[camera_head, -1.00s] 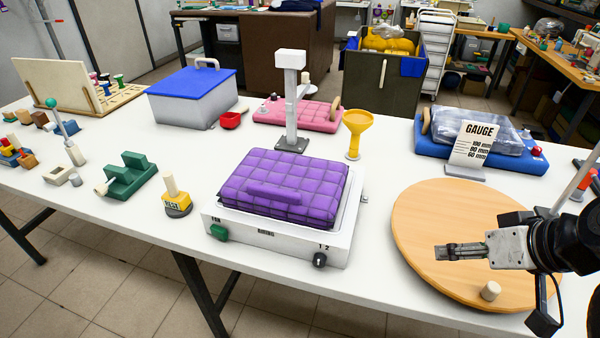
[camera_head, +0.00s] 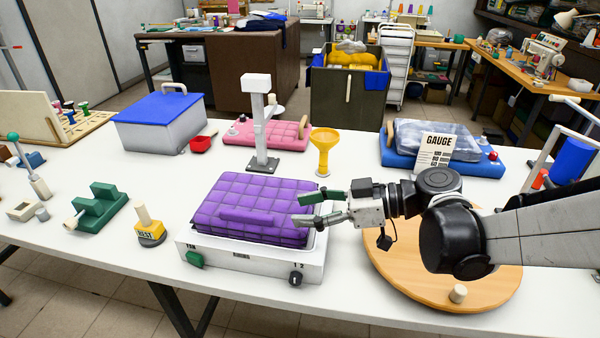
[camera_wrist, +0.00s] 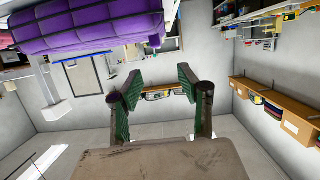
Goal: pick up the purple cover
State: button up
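The purple quilted cover (camera_head: 252,205) lies on the white scale-like base (camera_head: 250,258) near the middle of the table, with a raised purple strip on top. My gripper (camera_head: 298,208) is at the cover's right edge in the head view, its two fingers apart and pointing left. Whether the fingers touch the cover cannot be told. In the wrist view my gripper (camera_wrist: 155,90) shows two green-padded fingers spread with nothing between them. The purple cover (camera_wrist: 90,22) fills the upper left of that view, beside the fingers.
A grey post (camera_head: 258,120) stands just behind the base. A yellow funnel (camera_head: 325,150) stands behind its right side. A round wooden board (camera_head: 490,290) lies at the right under my arm. A yellow block (camera_head: 150,232) and a green fixture (camera_head: 98,205) stand at the left.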

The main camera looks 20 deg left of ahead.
aim_at(250, 214)
jog(key=x, duration=0.7)
jog(key=shift+a+f, duration=0.2)
jog(key=shift+a, duration=0.05)
jog(key=shift+b+x, duration=0.45)
jog(key=shift+x, duration=2.15)
jog(key=shift+w, duration=0.15)
grip_shut()
